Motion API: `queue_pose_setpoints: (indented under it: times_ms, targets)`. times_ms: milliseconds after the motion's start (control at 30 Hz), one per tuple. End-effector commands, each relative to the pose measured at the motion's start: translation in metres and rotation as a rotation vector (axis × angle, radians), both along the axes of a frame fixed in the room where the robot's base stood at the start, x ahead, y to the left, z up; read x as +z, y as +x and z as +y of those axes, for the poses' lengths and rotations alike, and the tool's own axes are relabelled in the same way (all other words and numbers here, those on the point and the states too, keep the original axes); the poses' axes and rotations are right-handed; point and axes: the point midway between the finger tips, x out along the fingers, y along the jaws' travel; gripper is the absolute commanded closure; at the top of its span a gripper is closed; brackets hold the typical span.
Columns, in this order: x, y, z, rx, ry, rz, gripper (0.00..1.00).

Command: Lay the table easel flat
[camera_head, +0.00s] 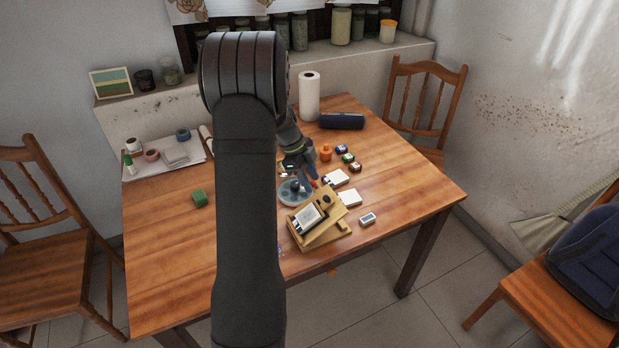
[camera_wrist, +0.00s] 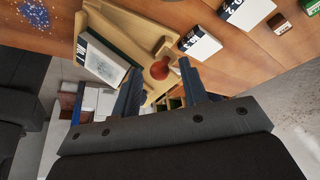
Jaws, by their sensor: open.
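The wooden table easel (camera_head: 328,234) stands near the front edge of the table, its board (camera_head: 337,206) tilted up from the base. A framed sketch (camera_head: 307,218) leans on the board, and a dark round spot (camera_head: 327,201) shows beside it. In the wrist view the easel (camera_wrist: 140,22) fills the upper middle, with the sketch (camera_wrist: 104,60) on it and a reddish-brown disc (camera_wrist: 160,70) near its edge. My gripper (camera_head: 312,181) is behind the easel in the head view. In the wrist view its open fingers (camera_wrist: 161,74) appear on either side of the disc. Contact cannot be told.
A pale blue round dish (camera_head: 291,198) lies beside the easel. White boxes (camera_head: 349,197), small jars (camera_head: 348,158), an orange bottle (camera_head: 325,153) and an eraser-like block (camera_head: 367,218) are close by. The table's right side (camera_head: 420,190) is clear.

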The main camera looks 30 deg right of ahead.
Motion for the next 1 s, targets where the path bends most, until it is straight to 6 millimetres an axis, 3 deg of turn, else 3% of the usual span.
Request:
queue_pose_setpoints:
  times_ms: [133,333,1000]
  targets:
    - [0.000,0.000,0.000,0.000,0.000,0.000,0.60]
    - [0.000,0.000,0.000,0.000,0.001,0.001,0.99]
    - [-0.009,-0.001,-0.011,-0.003,0.099,0.002,1.00]
